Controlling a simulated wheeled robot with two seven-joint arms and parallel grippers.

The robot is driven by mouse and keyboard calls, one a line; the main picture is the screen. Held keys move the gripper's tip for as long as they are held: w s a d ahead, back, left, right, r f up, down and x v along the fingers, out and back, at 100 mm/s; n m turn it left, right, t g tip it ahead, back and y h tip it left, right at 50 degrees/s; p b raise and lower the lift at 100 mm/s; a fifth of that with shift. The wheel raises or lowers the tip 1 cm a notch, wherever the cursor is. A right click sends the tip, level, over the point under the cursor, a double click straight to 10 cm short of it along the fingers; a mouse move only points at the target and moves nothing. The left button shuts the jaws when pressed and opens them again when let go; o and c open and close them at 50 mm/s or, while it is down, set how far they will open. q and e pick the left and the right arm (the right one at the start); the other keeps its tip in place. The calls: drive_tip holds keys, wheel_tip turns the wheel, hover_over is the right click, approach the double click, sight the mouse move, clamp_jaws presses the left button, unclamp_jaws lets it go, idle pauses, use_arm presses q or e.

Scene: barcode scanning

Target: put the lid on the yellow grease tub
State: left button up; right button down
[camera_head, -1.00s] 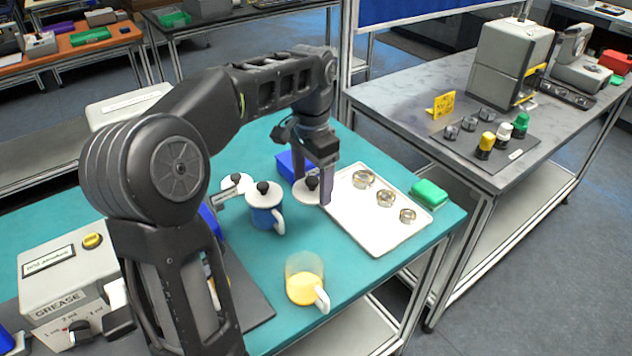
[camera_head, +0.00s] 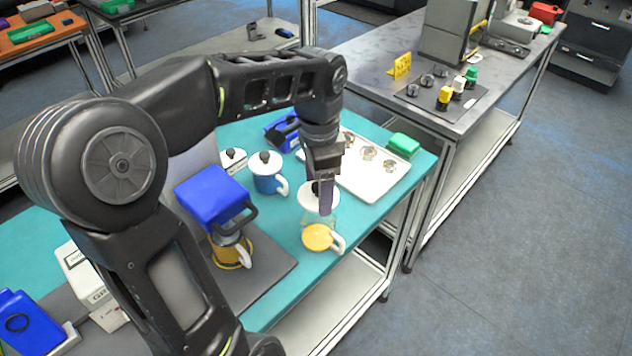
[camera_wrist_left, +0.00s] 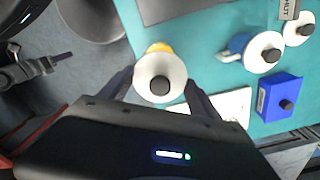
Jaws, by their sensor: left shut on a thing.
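The yellow grease tub (camera_head: 322,238) stands on the teal table top near its front edge, with a white handle on its right. My left gripper (camera_head: 322,192) points down and is shut on a white round lid (camera_head: 312,202) with a black knob. The lid is held above the tub and slightly behind it in the head view; the exact gap is unclear. In the left wrist view the lid (camera_wrist_left: 152,70) sits between the fingers and covers most of the tub, leaving a yellow edge (camera_wrist_left: 160,47) showing. My right gripper is not in view.
A blue tub (camera_head: 266,184) with a white lid stands behind left, beside another white lid (camera_head: 228,165). A white tray (camera_head: 385,187) with metal rings lies behind right, near a green box (camera_head: 403,144). A blue-topped device (camera_head: 212,195) over a yellow mug stands left.

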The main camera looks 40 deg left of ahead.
use_arm(q)
drive_tip(key=shift+s, duration=0.1)
wheel_tip(320, 180, down, 4)
drive_tip(key=b, duration=0.3)
drive_tip(key=shift+b, duration=0.3)
drive_tip(key=shift+f+b, duration=0.5)
drive_tip(key=shift+f, duration=0.4)
drive_tip(key=shift+f+b, duration=0.35)
drive_tip(key=shift+f, duration=0.25)
idle(0.8)
drive_tip(key=o, duration=1.4)
drive_tip(key=shift+o, duration=0.4)
drive_tip(key=shift+r, duration=0.15)
wheel_tip(320, 180, up, 6)
drive_tip(key=p, duration=0.5)
